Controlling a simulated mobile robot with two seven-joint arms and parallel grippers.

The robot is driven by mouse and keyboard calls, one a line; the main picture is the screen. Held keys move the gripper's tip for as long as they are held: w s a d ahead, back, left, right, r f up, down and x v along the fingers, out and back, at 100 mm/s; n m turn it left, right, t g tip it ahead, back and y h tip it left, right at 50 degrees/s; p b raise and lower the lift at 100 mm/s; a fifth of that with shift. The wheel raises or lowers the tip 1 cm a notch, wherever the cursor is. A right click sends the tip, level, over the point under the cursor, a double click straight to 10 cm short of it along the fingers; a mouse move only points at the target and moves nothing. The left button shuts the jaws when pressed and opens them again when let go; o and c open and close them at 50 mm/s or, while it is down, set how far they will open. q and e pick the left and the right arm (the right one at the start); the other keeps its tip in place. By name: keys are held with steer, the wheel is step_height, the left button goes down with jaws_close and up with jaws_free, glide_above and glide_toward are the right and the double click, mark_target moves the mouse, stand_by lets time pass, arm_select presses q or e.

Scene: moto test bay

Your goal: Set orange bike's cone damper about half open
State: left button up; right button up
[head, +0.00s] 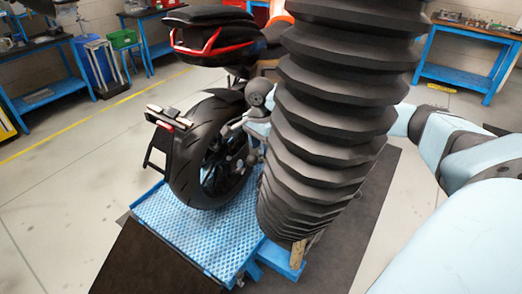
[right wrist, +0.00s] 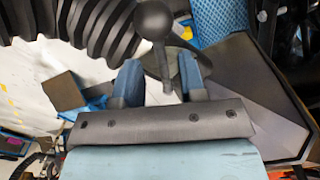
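The motorbike (head: 205,145) stands with its rear wheel at the blue stand; a little orange shows at its top. A dark lever with a ball knob (head: 259,88) sits between the bike and the hose. In the right wrist view the ball knob (right wrist: 153,19) tops a thin stem, with a grey rounded surface behind it. My right gripper (right wrist: 160,64) has its two blue fingers apart, one on each side of the stem, with gaps visible. In the head view my right gripper (head: 252,114) is mostly hidden behind the hose. The damper's flap is not visible. My left gripper is not in view.
A thick black ribbed hose (head: 335,85) hangs in front of my right forearm and also fills the upper left of the right wrist view (right wrist: 85,25). The blue perforated platform (head: 195,230) lies below the wheel. Blue workbenches (head: 465,75) stand at the back.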

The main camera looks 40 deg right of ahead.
step_height(320, 180, up, 12)
steer(key=b, duration=0.1)
steer(key=shift+a, duration=0.15)
steer(key=shift+w+f, duration=0.1)
steer(key=shift+w, duration=0.05)
stand_by(0.3)
